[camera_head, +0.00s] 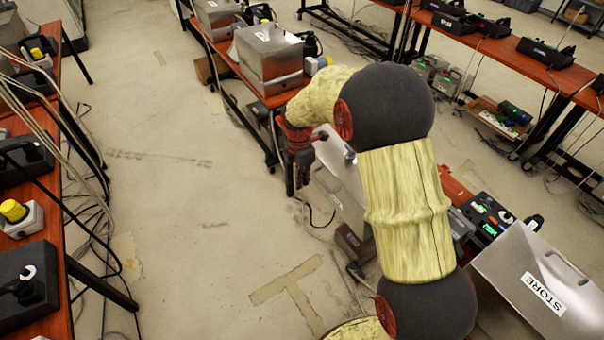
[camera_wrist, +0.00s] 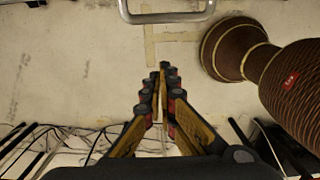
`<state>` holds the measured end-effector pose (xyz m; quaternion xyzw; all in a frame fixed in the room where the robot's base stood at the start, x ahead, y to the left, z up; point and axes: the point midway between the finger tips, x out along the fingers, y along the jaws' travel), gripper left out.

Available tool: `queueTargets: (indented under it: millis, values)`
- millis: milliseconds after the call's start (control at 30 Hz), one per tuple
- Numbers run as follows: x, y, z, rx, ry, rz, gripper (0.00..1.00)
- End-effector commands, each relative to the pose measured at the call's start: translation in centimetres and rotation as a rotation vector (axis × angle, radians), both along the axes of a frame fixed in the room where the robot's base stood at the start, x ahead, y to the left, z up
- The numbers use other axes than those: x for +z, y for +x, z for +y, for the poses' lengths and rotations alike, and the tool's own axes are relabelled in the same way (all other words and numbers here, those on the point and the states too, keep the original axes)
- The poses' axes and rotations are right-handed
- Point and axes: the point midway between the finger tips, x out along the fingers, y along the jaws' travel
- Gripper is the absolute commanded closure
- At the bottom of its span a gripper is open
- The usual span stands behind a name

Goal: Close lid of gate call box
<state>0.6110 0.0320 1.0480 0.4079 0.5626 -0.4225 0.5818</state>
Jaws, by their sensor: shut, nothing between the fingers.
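My gripper (camera_head: 303,172) points down beside a pale grey metal lid (camera_head: 338,178), partly hidden behind my arm. The lid stands open and steeply tilted at the table's edge. My arm hides the box below it, and I can read no label there, so I cannot tell whether it is the gate call box. In the wrist view my gripper's fingers (camera_wrist: 160,75) are together and empty. A metal frame-like edge (camera_wrist: 168,15) shows above them, apart from the fingertips. I cannot tell whether the gripper touches the lid in the head view.
Another open lid, marked STORE (camera_head: 543,294), stands at lower right, near a device with green lights (camera_head: 487,213). Cables (camera_head: 75,160) hang off the left table. The floor (camera_head: 170,180) between is clear.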

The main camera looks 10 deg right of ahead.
Motion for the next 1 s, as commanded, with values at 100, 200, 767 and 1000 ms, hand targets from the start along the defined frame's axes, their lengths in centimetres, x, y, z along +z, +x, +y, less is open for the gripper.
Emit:
queueTargets:
  millis: [100, 200, 767, 1000]
  values:
    - [-2.6, -0.1, -0.1, -0.001, 0.000, 0.004, 1.00]
    - [-4.5, -0.1, -0.2, -0.001, 0.000, 0.003, 1.00]
    - [-3.2, 1.2, -3.7, -0.001, 0.000, 0.000, 1.00]
    - [-3.1, 1.2, -3.8, -0.002, 0.001, 0.000, 1.00]
